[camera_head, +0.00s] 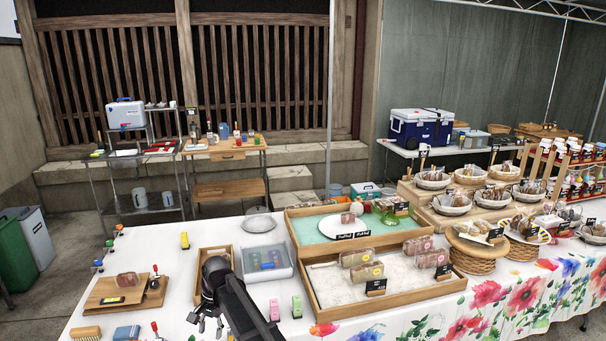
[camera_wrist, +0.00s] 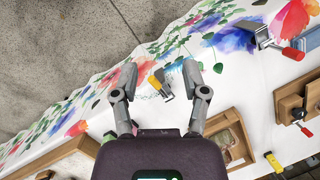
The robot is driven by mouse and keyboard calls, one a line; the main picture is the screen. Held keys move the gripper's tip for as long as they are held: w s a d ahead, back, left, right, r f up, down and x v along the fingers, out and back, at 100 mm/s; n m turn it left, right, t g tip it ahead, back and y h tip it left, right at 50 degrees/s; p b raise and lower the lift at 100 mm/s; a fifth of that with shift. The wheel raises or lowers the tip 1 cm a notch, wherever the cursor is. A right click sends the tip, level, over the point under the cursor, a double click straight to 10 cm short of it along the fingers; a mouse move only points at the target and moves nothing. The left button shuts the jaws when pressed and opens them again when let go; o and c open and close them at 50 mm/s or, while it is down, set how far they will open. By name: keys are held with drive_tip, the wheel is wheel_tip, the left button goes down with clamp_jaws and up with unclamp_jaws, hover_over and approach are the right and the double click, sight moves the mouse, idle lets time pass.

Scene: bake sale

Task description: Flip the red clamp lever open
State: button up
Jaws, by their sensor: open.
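A clamp with a red lever (camera_head: 154,327) stands near the front left edge of the table. It also shows at the upper right of the wrist view, its red lever (camera_wrist: 293,53) pointing outward from a metal body. A second red-handled clamp (camera_head: 154,270) is at the wooden board; its red handle (camera_wrist: 300,114) also shows in the wrist view. My gripper (camera_head: 205,321) is over the front of the table, right of the red clamps. Its two fingers (camera_wrist: 160,72) are spread and hold nothing. A small metal clamp with a yellow lever (camera_wrist: 160,82) lies below, between the fingers in the picture.
A wooden board (camera_head: 105,295) holds a wrapped loaf. A brush (camera_head: 86,333) and a blue block (camera_head: 127,332) lie in front of it. A narrow wooden tray (camera_head: 230,250) and a grey bin (camera_head: 266,278) are beside my arm. White cloth is bare between the board and my gripper.

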drive_tip(key=s+d+n+t, duration=0.1)
drive_tip(key=s+d, duration=0.2)
drive_tip(key=d, duration=1.1)
drive_tip(key=s+d+f+n+h, duration=0.1)
drive_tip(key=s+d, duration=0.2)
drive_tip(key=d, duration=1.1)
drive_tip(key=s+d+t, duration=0.1)
drive_tip(key=s+d, duration=0.3)
drive_tip(key=d, duration=1.1)
drive_tip(key=shift+f+n+t+h+b, duration=0.15)
drive_tip(key=shift+n+t+h+b, duration=0.15)
drive_tip(key=shift+n+h, duration=0.1)
drive_tip(key=shift+a, duration=0.1)
